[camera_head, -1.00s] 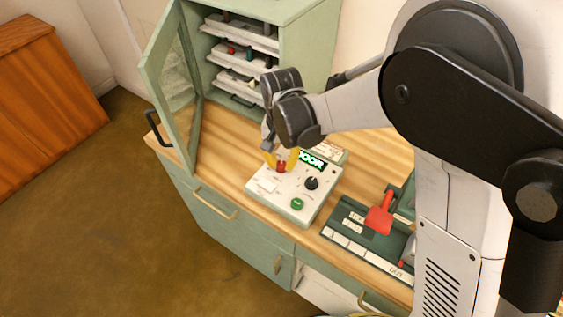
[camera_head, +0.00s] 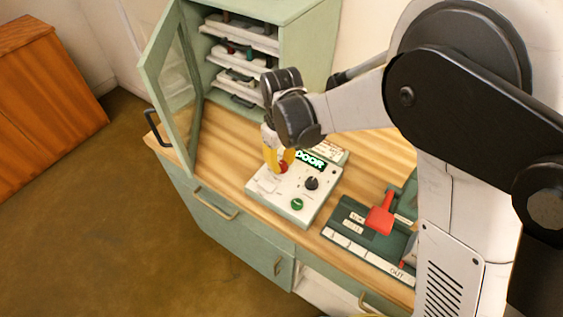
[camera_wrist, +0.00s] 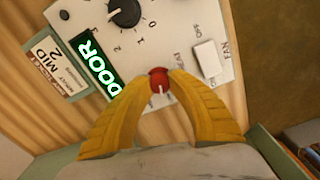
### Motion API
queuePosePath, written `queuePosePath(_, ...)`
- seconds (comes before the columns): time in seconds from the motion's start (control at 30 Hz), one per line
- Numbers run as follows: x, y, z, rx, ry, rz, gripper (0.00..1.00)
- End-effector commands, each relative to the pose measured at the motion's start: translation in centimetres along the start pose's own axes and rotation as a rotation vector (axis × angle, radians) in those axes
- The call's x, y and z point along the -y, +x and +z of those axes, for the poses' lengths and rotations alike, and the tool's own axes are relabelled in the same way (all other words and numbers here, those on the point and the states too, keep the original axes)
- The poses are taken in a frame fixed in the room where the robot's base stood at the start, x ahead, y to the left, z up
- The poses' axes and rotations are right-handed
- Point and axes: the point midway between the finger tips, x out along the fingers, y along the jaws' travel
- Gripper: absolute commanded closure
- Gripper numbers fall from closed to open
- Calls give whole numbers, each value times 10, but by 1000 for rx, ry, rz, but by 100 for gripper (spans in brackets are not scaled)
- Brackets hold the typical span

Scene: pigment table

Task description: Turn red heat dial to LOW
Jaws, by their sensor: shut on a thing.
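The red heat dial (camera_wrist: 159,78) sits on the white control panel (camera_head: 254,189), near the display. My gripper (camera_head: 279,169) reaches down from above with yellow fingers. In the wrist view, the fingertips of my gripper (camera_wrist: 162,80) are closed on the red dial from both sides. A pale pointer mark shows on the dial's near side, toward the palm. The dial's label is partly hidden by the fingers, so I cannot read which setting it points to. The display (camera_wrist: 98,70) reads "DOOR" in green.
The panel also bears a black numbered knob (camera_head: 311,183), a green button (camera_head: 297,204) and a white fan switch (camera_wrist: 207,58). A green cabinet with an open glass door (camera_head: 172,80) stands behind. A dark tray with a red handle (camera_head: 380,214) lies to the right.

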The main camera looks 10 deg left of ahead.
Motion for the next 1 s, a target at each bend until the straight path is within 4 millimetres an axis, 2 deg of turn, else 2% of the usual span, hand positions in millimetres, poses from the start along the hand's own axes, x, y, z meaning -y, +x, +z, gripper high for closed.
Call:
queuePosePath(0.4,0,0,0,0,-210,0,100)
queuePosePath(1.0,0,0,0,0,-248,0,100)
